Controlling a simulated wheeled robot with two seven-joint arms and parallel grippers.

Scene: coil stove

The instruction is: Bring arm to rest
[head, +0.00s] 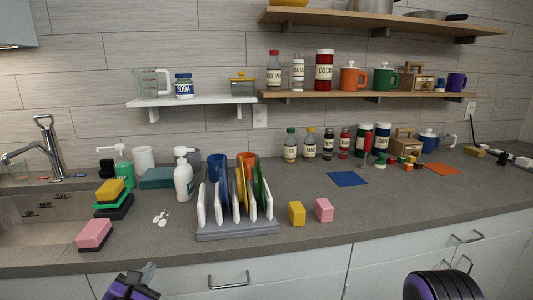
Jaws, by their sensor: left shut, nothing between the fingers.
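My left gripper (146,272) shows at the bottom left of the head view, in front of the counter's front edge and the cabinet doors. It is shut and empty, and apart from the objects on the counter. A black and purple part of my own body shows at the bottom right. The fingers of my right gripper are not in view.
A grey rack (238,230) holds several upright plates and boards near the counter's (380,210) front edge. A pink and black sponge (94,235) lies by the sink (35,213). A yellow block (296,213) and a pink block (324,210) stand right of the rack. The front right counter is clear.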

